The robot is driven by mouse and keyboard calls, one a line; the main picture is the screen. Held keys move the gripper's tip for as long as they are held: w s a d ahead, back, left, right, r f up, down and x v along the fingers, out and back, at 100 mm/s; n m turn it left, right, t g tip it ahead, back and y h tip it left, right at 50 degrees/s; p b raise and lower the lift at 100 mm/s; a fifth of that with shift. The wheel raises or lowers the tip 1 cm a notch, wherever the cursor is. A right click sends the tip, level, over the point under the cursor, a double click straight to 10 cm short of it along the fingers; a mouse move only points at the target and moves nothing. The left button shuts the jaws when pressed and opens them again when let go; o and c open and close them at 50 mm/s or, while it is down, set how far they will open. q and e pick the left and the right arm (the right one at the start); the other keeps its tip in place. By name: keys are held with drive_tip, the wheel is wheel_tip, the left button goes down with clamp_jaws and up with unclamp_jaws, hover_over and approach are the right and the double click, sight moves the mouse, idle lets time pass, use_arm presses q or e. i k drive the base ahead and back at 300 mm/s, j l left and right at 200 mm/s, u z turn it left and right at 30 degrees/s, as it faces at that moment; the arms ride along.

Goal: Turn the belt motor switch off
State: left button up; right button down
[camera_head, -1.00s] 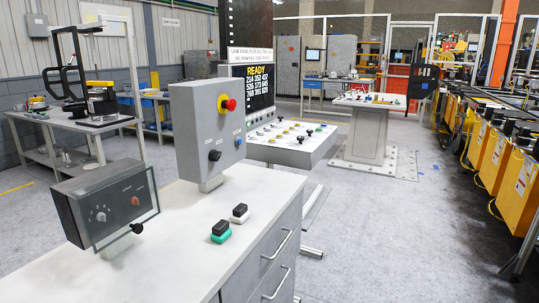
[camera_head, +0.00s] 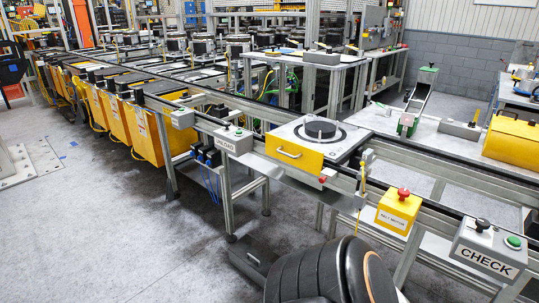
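The belt motor switch is a yellow box (camera_head: 398,212) with a white label reading "BELT MOTOR" on its front and a red knob (camera_head: 403,193) on top. It is mounted at the near side of the conveyor frame, right of centre in the head view. The picture does not clearly show which position the knob is in. Neither of my grippers is in view.
A grey CHECK box (camera_head: 488,250) with a black knob and green button stands right of the switch. A grey labelled box (camera_head: 233,140) is further left. A yellow-fronted platform (camera_head: 293,152) sits on the conveyor. Grey floor (camera_head: 110,220) is open at left.

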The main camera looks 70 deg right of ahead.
sight(403, 193)
drive_tip(key=z, duration=3.35)
